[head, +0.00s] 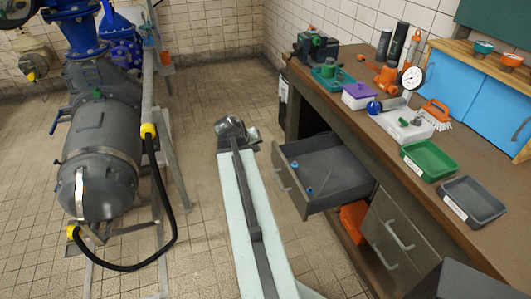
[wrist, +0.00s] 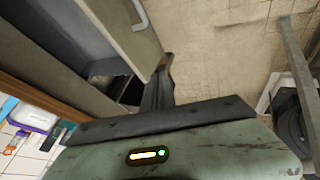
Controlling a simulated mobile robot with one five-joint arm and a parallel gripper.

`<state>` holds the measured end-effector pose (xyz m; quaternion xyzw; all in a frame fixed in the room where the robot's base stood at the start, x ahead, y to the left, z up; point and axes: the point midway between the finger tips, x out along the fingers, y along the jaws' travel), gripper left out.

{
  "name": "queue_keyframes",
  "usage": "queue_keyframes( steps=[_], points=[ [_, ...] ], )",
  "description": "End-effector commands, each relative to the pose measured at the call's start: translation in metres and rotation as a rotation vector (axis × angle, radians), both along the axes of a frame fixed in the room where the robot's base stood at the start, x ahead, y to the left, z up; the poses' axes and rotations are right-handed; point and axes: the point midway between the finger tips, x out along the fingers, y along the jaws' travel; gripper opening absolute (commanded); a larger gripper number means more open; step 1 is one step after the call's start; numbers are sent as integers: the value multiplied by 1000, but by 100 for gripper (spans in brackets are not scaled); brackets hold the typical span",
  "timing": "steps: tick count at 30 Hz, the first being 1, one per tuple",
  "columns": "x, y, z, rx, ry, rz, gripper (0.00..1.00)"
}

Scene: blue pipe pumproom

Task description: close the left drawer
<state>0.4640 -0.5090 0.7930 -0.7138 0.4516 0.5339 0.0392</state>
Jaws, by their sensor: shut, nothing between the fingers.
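The left drawer (head: 325,172) is pulled out from the workbench, with a grey inside and a few small blue pieces in it. Its front with the handle (head: 283,180) faces left in the head view. My gripper (head: 237,130) is shut and empty, left of and beyond the drawer front in the head view. In the wrist view my shut fingers (wrist: 160,85) point up beside the edge of the drawer front (wrist: 120,30), whose handle (wrist: 139,15) shows at the top. I cannot tell whether the fingers touch it.
The workbench (head: 330,95) carries a green tray (head: 428,160), a grey tray (head: 470,200) and several tools. Another drawer front (head: 390,238) is at the right. An orange thing (head: 353,218) is under the open drawer. A pump (head: 100,150) stands left; tiled floor lies between.

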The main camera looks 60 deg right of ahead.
Motion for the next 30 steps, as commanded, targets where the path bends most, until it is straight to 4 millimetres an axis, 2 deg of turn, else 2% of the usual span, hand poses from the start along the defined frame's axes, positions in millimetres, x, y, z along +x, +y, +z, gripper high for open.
queue_keyframes(
  steps=[1, 3, 12, 15, 20, 30],
  points=[
    [1, -6, -15, 1, 0, -1, 0],
    [2, -15, -29, 1, 0, 0, 0],
    [3, -55, -81, 1, -1, -1, 0],
    [-8, -68, -72, 2, -1, -2, 0],
    [-18, -81, -71, 1, -1, -1, 0],
    [-21, -85, -71, 2, 0, 1, 0]
  ],
)
